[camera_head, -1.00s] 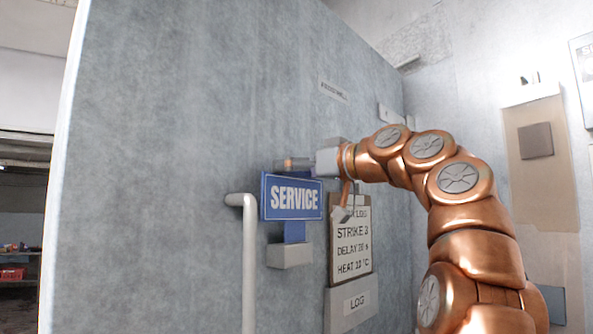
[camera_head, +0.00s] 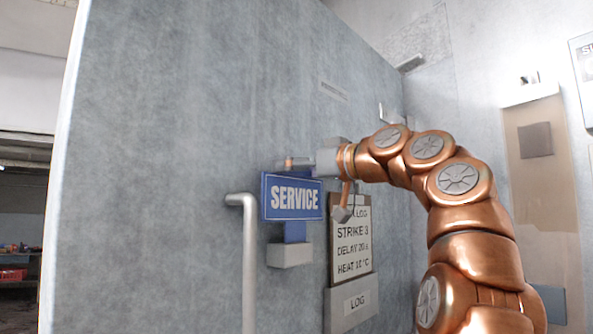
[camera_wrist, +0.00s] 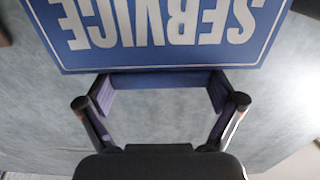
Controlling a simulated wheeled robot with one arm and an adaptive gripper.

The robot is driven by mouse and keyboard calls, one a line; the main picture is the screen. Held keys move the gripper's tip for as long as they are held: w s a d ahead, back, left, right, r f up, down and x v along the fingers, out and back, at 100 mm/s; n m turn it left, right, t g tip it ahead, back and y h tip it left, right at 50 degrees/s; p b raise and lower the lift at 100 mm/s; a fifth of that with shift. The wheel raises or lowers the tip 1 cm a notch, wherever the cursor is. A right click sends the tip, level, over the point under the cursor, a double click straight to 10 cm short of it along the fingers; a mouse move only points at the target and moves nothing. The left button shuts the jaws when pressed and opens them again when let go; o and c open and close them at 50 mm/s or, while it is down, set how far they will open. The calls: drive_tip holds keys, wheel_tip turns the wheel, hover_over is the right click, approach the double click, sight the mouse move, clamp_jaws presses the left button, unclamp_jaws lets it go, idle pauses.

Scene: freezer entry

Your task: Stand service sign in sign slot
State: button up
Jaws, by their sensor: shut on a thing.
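The blue service sign (camera_head: 292,197) with white lettering stands upright in front of the grey panel in the head view. Its narrower blue stem runs down to the top of the light grey sign slot (camera_head: 289,256); how deep the stem sits is hidden.
A white vertical handle (camera_head: 249,265) stands close left of the sign. A log board (camera_head: 352,245) in a grey holder (camera_head: 351,304) hangs close right, below my gripper. The grey panel (camera_head: 160,180) is bare to the left.

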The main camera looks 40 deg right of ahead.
drive_tip(key=shift+f+b, duration=1.85)
idle(1.1)
drive_tip(key=o, duration=0.7)
drive_tip(key=shift+s, duration=0.1)
approach(297, 188)
drive_tip(key=shift+v, duration=0.95)
